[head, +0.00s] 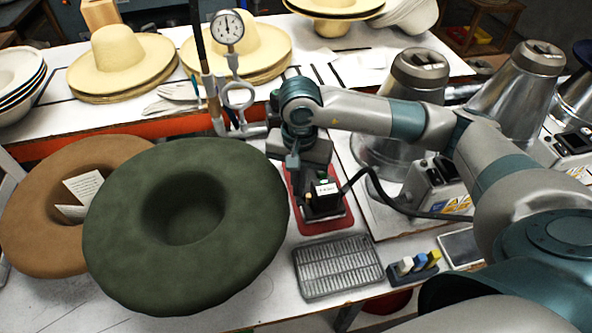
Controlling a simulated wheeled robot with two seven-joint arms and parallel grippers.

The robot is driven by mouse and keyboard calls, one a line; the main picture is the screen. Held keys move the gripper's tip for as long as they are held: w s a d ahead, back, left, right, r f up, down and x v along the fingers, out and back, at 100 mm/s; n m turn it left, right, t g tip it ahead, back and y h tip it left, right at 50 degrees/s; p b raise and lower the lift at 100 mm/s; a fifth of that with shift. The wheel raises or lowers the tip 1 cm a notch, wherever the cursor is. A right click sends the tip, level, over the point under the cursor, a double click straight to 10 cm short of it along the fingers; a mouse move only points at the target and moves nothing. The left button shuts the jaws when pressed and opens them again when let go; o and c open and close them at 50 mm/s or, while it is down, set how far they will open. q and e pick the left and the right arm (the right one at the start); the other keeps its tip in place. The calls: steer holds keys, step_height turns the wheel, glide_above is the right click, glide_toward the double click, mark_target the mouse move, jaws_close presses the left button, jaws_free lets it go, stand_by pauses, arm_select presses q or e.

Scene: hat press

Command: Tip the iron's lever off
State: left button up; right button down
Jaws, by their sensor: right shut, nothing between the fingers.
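The iron (322,204) is a small dark block with a pale label on top, standing on a red mat (330,226). A black cord runs from it to the right. My right gripper (293,161) hangs just above and behind the iron, at its left side, shut and empty. The gripper and wrist hide the back part of the iron. I cannot make out the lever or its position, nor whether the fingers touch the iron. My left gripper is not in view.
A green felt hat (245,225) and a brown one (40,225) fill the table's left. A metal rack (338,268) lies in front of the mat. A pressure gauge (228,28) stands behind. A control box (436,185) and metal cones (530,80) stand right.

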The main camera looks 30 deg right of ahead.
steer(key=shift+r+p, duration=0.65)
steer(key=shift+r, duration=2)
